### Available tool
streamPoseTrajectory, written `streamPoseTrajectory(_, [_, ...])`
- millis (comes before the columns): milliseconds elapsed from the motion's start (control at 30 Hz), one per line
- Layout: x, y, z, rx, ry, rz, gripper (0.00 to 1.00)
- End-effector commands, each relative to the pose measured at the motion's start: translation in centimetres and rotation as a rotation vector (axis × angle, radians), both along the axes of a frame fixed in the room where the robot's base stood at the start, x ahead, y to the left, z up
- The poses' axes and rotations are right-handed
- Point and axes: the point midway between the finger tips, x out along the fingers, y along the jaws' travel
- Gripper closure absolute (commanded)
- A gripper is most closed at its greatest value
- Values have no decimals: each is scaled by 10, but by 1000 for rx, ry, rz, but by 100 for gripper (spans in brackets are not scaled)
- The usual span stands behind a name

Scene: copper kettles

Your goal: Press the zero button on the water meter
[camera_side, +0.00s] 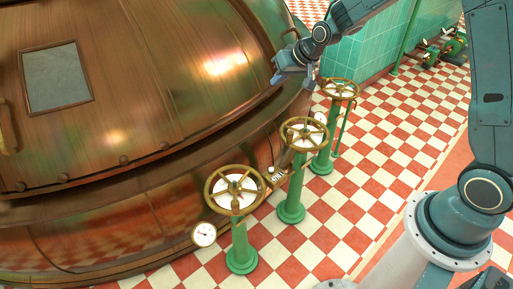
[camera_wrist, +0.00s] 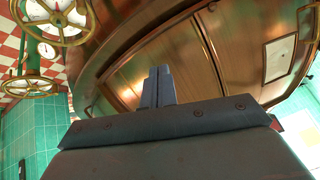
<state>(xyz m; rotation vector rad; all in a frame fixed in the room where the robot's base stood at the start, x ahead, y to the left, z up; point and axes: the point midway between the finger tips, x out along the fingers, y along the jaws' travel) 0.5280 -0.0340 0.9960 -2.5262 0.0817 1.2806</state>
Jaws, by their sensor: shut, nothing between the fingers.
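My gripper (camera_side: 279,77) is high beside the copper kettle (camera_side: 150,90), above and left of the farthest valve wheel. It is shut and empty; its fingers are together in the wrist view (camera_wrist: 158,87), against the copper surface behind. I cannot pick out the water meter or its zero button for certain. A round white gauge with a needle (camera_side: 204,234) sits low at the kettle's side, left of the nearest valve wheel, well away from my gripper. A similar small white gauge shows in the wrist view (camera_wrist: 46,50).
Several green posts carry brass handwheels with white dials: near (camera_side: 235,189), middle (camera_side: 304,133) and far (camera_side: 340,89). A teal tiled wall (camera_side: 365,47) stands behind. The red and white checkered floor (camera_side: 375,160) is open right of the posts.

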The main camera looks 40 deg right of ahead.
Motion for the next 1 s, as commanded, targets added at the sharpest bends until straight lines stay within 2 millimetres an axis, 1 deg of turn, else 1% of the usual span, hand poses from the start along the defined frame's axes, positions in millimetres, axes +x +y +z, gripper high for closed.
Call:
streamPoseTrajectory(33, [6, -2, -11, 9, 0, -8, 100])
streamPoseTrajectory(200, [24, -8, -43, 36, -11, -34, 100])
streamPoseTrajectory(267, [30, -11, -54, 45, -16, -45, 100])
streamPoseTrajectory(500, [49, -19, -104, 86, -33, -86, 100])
streamPoseTrajectory(800, [63, -30, -169, 136, -55, -143, 100])
streamPoseTrajectory(1000, [66, -37, -215, 169, -69, -187, 100])
